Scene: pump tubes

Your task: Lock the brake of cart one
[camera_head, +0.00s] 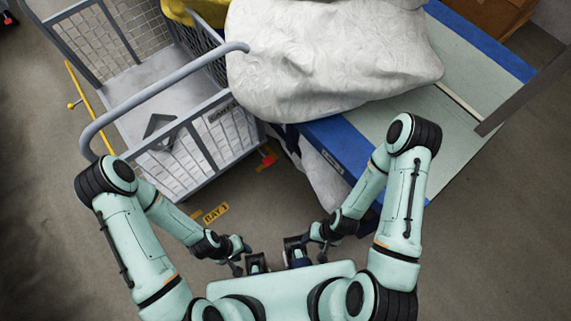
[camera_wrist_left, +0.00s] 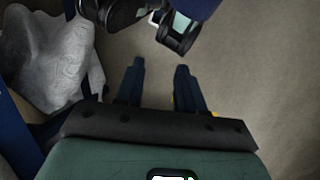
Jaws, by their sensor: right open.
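The grey wire-mesh cart (camera_head: 150,92) stands at the upper left, with a curved push handle (camera_head: 165,88) on its near side. A small red part (camera_head: 268,160), which looks like a brake pedal, sits low at its near right corner. A dark label plate (camera_head: 222,111) is on its rim, too small to read surely. My left gripper (camera_head: 240,262) is below the cart, apart from it and from the red part; in the left wrist view its two fingers (camera_wrist_left: 158,82) are spread with nothing between them. My right gripper (camera_head: 322,252) is open and empty, near my body.
A yellow "BAY 1" marking (camera_head: 215,213) lies on the floor. A large whitish sack (camera_head: 330,55) rests on a blue-edged table (camera_head: 465,125) at the right, beside the cart. A yellow bar (camera_head: 82,100) runs along the cart's left. The floor between cart and me is clear.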

